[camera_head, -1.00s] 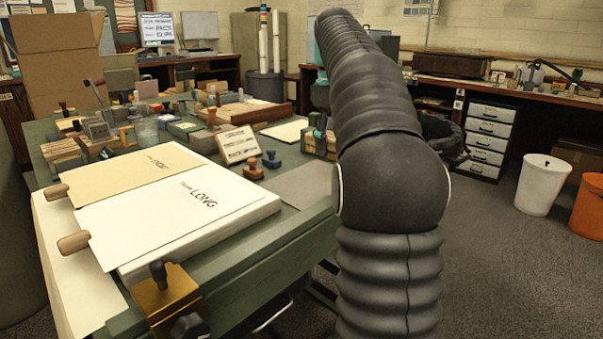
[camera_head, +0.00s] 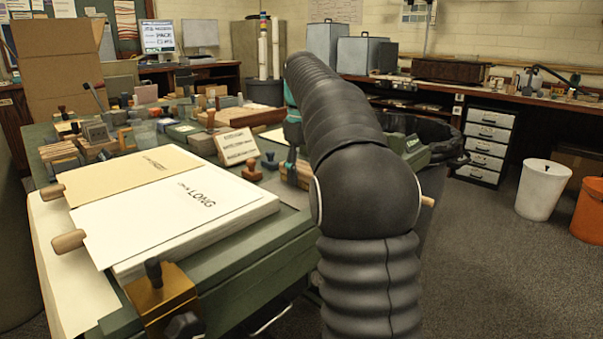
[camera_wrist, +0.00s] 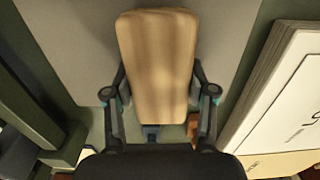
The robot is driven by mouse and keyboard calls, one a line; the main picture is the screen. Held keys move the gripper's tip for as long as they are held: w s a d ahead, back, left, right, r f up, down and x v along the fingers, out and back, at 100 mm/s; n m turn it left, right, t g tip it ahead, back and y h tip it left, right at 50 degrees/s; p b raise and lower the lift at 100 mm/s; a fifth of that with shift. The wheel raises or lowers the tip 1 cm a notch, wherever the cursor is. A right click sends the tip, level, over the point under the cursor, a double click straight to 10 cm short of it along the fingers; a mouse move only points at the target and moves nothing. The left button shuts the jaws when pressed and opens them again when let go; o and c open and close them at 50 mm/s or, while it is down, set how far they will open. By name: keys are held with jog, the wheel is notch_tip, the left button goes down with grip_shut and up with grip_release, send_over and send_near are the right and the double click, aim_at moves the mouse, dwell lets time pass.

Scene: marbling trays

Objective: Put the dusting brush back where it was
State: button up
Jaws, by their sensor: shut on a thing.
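The dusting brush (camera_wrist: 157,62) shows in the wrist view as a pale wooden block, long and rounded at the corners. My gripper (camera_wrist: 160,93) is shut on it, one finger at each long side. I see no bristles, so its underside is hidden. The block is over a plain grey surface (camera_wrist: 75,35), and I cannot tell how high above it.
A thick paper stack (camera_head: 190,222) marked LONG lies on the green table, and a stack edge (camera_wrist: 285,75) is right of the brush in the wrist view. A small sign (camera_head: 237,146), stamps (camera_head: 251,171) and several tools crowd the table behind. A brass clamp (camera_head: 160,295) is at the near edge.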

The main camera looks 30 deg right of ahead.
aim_at(302, 166)
jog(key=o, duration=1)
jog(key=shift+f, duration=0.1)
notch_tip(302, 166, up, 12)
jog(key=p, duration=0.4)
